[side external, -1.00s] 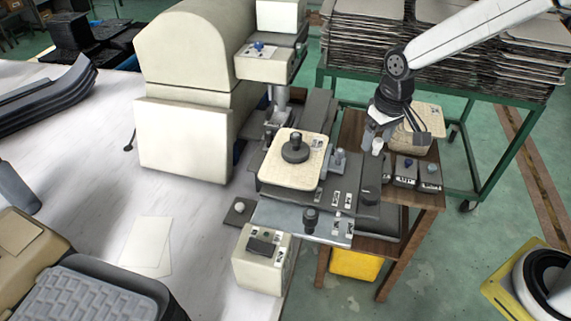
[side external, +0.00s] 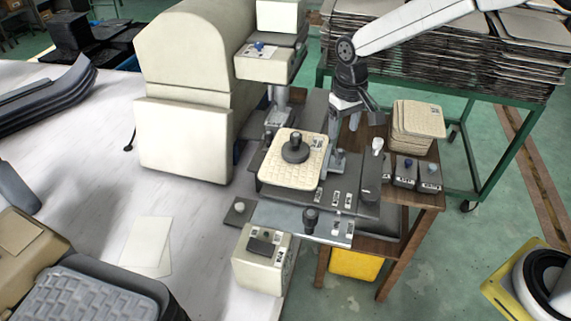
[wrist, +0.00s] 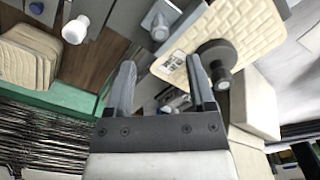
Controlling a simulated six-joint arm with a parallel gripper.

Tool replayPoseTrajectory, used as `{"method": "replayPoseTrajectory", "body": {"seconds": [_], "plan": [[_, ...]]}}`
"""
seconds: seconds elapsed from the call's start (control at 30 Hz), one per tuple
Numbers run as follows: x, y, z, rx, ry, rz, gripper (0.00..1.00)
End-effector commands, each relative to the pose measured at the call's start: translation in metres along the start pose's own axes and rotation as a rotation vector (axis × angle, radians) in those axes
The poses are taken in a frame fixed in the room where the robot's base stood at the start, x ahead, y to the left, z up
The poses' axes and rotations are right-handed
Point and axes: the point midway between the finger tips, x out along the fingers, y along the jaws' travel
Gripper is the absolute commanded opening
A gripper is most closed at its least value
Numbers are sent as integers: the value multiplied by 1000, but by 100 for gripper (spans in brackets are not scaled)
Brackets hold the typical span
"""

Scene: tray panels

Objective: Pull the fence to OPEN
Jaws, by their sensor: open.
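A cream textured panel (side external: 290,172) lies on the dark fixture (side external: 349,193), with a round dark knob (side external: 296,148) on it. A small grey metal block with a post (side external: 338,161), which may be the fence, stands at the panel's right edge. Small labels are on the fixture, but I cannot read which says OPEN. My gripper (side external: 334,133) is open and empty above the fixture, just behind that block. In the wrist view my open fingers (wrist: 160,62) point toward a grey knob (wrist: 160,28) beside the panel (wrist: 238,48). Contact is not clear.
A stack of cream panels (side external: 416,122) and small switch boxes (side external: 404,172) are on the wooden stand at right. A white-topped knob (side external: 377,146) rises close by. The cream press (side external: 187,138) stands at left, its head above the fixture's back.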

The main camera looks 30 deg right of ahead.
Motion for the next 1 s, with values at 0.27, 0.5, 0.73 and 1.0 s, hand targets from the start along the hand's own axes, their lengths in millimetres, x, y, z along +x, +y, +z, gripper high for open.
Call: {"method": "replayPoseTrajectory", "body": {"seconds": [0.27, 0.5, 0.73, 1.0], "plan": [[33, 0, 1, 0, -3, 0, 70], [58, 0, 1, 0, -1, 0, 70], [66, 0, 0, 0, 1, -1, 70], [66, 0, 0, 0, 1, -1, 51]]}}
